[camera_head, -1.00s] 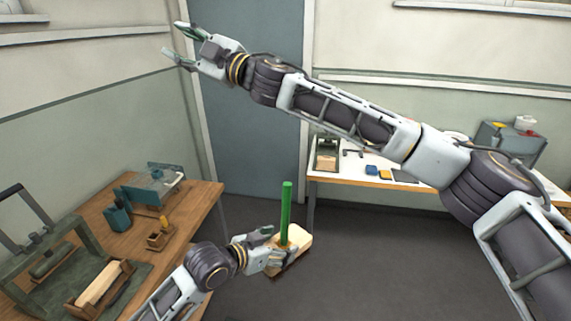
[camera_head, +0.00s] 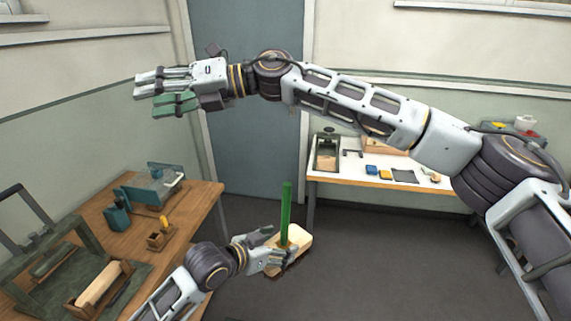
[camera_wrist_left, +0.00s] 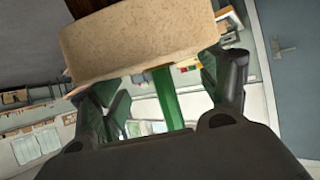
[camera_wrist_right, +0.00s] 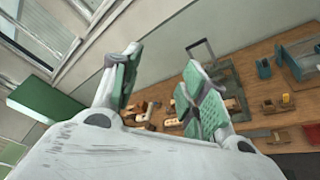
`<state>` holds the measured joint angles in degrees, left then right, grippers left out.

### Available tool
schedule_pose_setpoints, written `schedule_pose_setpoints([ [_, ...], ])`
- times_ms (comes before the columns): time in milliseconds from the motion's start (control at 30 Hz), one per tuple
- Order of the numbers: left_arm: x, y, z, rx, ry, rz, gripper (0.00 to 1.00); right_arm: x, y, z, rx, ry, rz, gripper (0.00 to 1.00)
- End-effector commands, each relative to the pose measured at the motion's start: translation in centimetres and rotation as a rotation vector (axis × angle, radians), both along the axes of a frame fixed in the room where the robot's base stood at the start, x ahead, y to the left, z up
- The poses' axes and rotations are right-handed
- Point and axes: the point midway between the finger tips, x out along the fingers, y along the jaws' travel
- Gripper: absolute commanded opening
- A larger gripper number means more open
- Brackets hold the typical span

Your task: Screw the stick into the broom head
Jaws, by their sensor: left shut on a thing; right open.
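The broom head (camera_head: 299,238) is a pale wooden block held low in front of the dark floor. The green stick (camera_head: 286,205) stands nearly upright from its upper face. How deep it sits in the hole cannot be seen. My left gripper (camera_head: 277,246) is shut on the broom head, with a finger on either side of it. In the left wrist view the broom head (camera_wrist_left: 140,45) fills the top and the stick (camera_wrist_left: 166,95) runs down between the fingers. My right gripper (camera_head: 148,92) is open and empty, high at the upper left, well away from the stick.
A wooden workbench (camera_head: 205,200) at left carries a cradle with a pale block (camera_head: 101,285), a dark green frame, a blue-grey fixture (camera_head: 155,185) and small holders. A white table (camera_head: 335,178) with small items stands at the back. Floor between them is clear.

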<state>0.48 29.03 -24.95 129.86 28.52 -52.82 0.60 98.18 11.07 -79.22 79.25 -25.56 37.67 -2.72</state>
Motion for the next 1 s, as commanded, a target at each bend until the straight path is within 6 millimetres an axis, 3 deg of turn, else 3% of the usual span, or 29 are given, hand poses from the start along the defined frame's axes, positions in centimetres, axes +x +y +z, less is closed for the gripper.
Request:
schedule_pose_setpoints([
  [467,0.0,0.0,0.1,-0.001,-0.003,0.0,0.09,-1.5,-3.6,-7.4,-0.273,-0.474,0.249,0.44],
  [1000,0.0,0.0,0.1,-0.001,-0.003,0.0,0.09,0.4,-11.6,-14.5,-0.619,-0.879,0.598,0.44],
])
